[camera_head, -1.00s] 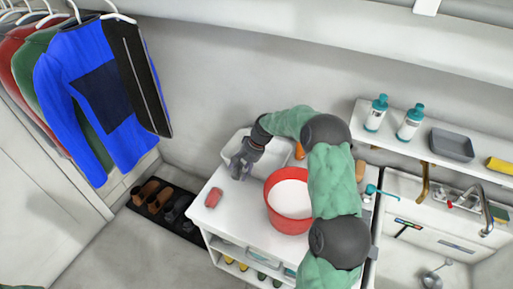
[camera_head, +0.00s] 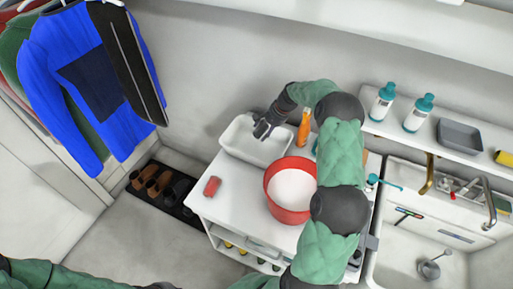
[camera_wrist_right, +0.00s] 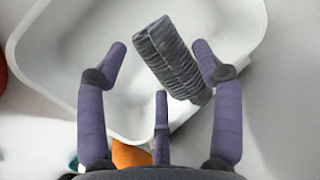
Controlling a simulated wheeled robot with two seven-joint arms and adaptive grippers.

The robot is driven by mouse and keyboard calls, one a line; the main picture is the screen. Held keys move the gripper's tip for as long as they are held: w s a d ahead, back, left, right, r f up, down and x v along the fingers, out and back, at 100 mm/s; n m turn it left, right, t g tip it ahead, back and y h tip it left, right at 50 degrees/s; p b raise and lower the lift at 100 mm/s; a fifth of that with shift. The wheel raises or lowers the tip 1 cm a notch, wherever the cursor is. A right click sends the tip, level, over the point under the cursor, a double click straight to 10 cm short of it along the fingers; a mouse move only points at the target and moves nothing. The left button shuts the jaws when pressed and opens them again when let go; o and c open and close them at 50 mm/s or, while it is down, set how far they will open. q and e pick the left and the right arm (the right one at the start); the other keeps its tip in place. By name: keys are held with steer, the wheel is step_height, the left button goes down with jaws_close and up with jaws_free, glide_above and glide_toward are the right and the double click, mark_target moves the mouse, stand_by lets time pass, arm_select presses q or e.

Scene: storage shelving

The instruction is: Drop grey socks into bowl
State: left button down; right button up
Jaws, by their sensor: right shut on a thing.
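The grey socks (camera_wrist_right: 172,60), a ribbed roll, show between the purple fingers of my right gripper (camera_wrist_right: 160,65) in the right wrist view, over the white tray (camera_wrist_right: 52,75). In the head view my right gripper (camera_head: 263,129) is at the white tray (camera_head: 228,141), reaching in from the right. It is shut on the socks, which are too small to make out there. The red bowl (camera_head: 272,200), with a white inside, stands on the white cabinet in front of the tray. The right arm hides part of its right side. My left gripper is not in view; only sleeve shows at bottom left.
A red roll (camera_head: 212,186) lies on the cabinet top (camera_head: 238,194), left of the bowl. An orange bottle (camera_head: 304,130) stands right of the tray. A shelf with bottles (camera_head: 384,101) and a sink (camera_head: 405,255) are at right. Clothes (camera_head: 85,80) hang at left.

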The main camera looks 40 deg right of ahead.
steer(key=shift+f+b, duration=0.8)
steer(key=shift+f, duration=0.6)
steer(key=o, duration=1.3)
steer(key=shift+r, duration=0.15)
steer(key=v, duration=1.1)
steer(key=shift+s+d+r, duration=0.1)
steer(key=shift+r, duration=0.25)
